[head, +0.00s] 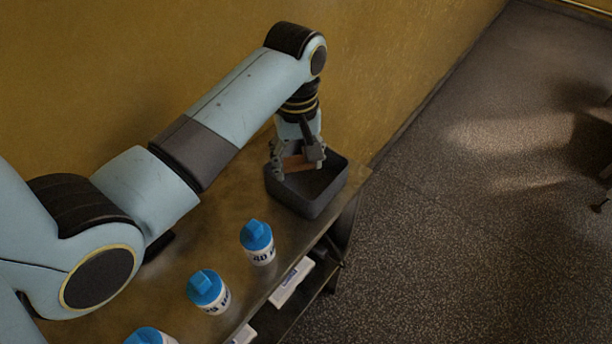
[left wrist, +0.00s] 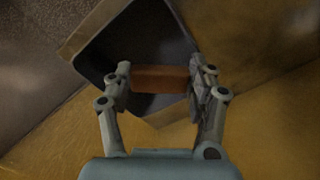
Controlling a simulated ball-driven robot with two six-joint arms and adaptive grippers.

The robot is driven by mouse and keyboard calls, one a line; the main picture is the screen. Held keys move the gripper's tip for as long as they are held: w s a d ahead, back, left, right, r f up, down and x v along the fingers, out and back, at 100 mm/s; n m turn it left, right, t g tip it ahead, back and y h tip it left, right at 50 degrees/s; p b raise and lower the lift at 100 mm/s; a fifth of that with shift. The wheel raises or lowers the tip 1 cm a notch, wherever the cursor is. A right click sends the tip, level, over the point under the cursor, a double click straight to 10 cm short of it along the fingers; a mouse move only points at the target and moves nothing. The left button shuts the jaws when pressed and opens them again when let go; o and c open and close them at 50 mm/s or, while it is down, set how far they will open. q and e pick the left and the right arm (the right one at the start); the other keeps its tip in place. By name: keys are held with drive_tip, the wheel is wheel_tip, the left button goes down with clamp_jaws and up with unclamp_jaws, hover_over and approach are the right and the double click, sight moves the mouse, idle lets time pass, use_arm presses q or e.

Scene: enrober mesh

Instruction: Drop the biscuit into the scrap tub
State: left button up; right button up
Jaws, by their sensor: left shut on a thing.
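My left gripper (head: 298,164) is over the dark grey scrap tub (head: 318,200) at the far right end of the bench. It is shut on the biscuit (head: 293,162), a small brown-orange block. In the left wrist view the biscuit (left wrist: 160,79) lies crosswise between the two fingers (left wrist: 160,82), with the tub (left wrist: 140,35) open beyond it. The part of the tub's inside that shows looks empty; the gripper and biscuit hide some of it. My right gripper is not in view.
Several white bottles with blue caps, such as this bottle (head: 258,245), stand along the bench (head: 225,245). White boxes (head: 291,283) sit on a shelf below the bench edge. A yellow wall (head: 130,70) runs behind the bench. Open floor (head: 460,200) lies to the right.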

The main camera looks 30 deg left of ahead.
use_arm(q)
drive_tip(key=o, duration=0.9)
drive_tip(key=shift+r, duration=3.75)
drive_tip(key=shift+f, duration=0.1)
